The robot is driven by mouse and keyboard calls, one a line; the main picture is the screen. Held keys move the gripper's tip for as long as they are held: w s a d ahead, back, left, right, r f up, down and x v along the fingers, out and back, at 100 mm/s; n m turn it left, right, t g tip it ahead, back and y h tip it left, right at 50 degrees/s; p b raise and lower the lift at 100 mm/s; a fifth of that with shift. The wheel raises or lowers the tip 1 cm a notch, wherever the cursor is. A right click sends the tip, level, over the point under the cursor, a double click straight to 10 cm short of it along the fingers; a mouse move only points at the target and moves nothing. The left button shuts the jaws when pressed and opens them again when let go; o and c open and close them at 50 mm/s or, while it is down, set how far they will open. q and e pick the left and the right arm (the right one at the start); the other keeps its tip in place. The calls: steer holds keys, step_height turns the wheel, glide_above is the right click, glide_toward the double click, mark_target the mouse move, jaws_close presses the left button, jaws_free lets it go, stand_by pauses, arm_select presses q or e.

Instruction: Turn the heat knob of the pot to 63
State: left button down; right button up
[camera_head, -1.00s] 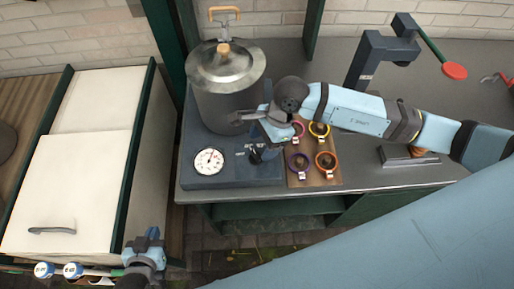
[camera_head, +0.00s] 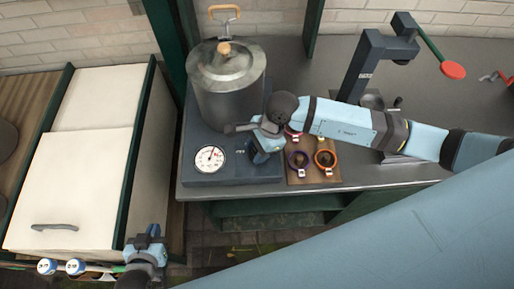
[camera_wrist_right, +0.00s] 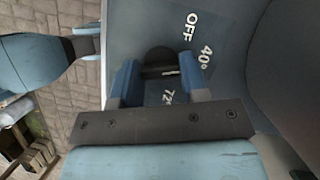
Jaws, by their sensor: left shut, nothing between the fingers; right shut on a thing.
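The metal pot (camera_head: 228,92) with its lid stands on a dark blue-grey heater base (camera_head: 232,172). A round white dial (camera_head: 210,158) with a red mark is on the base's front left. The black heat knob (camera_wrist_right: 160,62) shows in the right wrist view, beside the printed marks OFF, 40 and part of a 72. My right gripper (camera_wrist_right: 158,72) is shut on the knob, one blue finger on each side. In the head view my right gripper (camera_head: 268,150) covers the knob at the base's right. My left gripper (camera_head: 150,238) is shut and empty, low beside the white cabinet.
A wooden board (camera_head: 315,178) with coloured rings (camera_head: 325,158) lies right of the base, close to my right gripper. A dark stand (camera_head: 372,65) and a red-ended lever (camera_head: 452,70) are behind my right arm. A white cabinet (camera_head: 70,190) stands left.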

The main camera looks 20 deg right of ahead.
steer(key=shift+m, duration=0.3)
steer(key=m+t+b, duration=0.1)
steer(key=m, duration=0.2)
steer(key=shift+t+b, duration=0.3)
steer(key=shift+b, duration=0.1)
steer(key=m+t+b, duration=0.1)
steer(key=m, duration=0.3)
steer(key=shift+s+h, duration=0.1)
steer(key=shift+h, duration=0.2)
steer(key=shift+m+t, duration=0.3)
steer(key=shift+m, duration=0.2)
steer(key=shift+r, duration=0.1)
steer(key=o, duration=0.9)
steer(key=v, duration=0.4)
steer(key=b+v, duration=0.1)
steer(key=v, duration=0.4)
steer(key=b+v, duration=0.1)
steer(key=v, duration=0.3)
steer(key=shift+s+a+r, duration=0.15)
steer(key=shift+r, duration=0.3)
steer(key=shift+h, duration=0.3)
